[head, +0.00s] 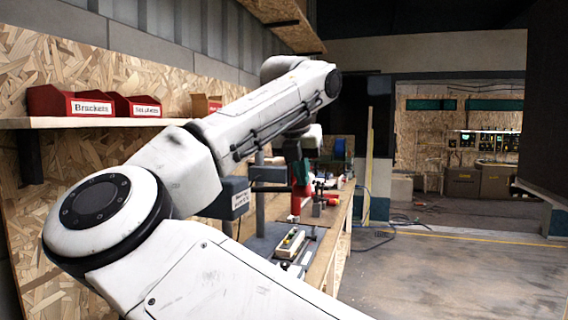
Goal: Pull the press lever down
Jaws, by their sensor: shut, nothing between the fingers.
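My arm reaches across the head view, and its wrist bends down over the workbench. My gripper (298,168) is the small dark end below the wrist, shut and empty, beside a red upright part (301,192) on the bench. A press-like machine stands left of it, with a grey labelled box (236,196), a grey post (260,212) and dark horizontal bars (270,181). My forearm hides much of this machine. I cannot make out the press lever for certain, or whether my gripper touches anything.
The workbench (322,256) runs along the left wall. A pale device (290,243) lies on a grey plate. Small tools stand farther back. A shelf (90,122) above holds red bins (70,102). The floor (450,270) at right is open, with cables near the bench.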

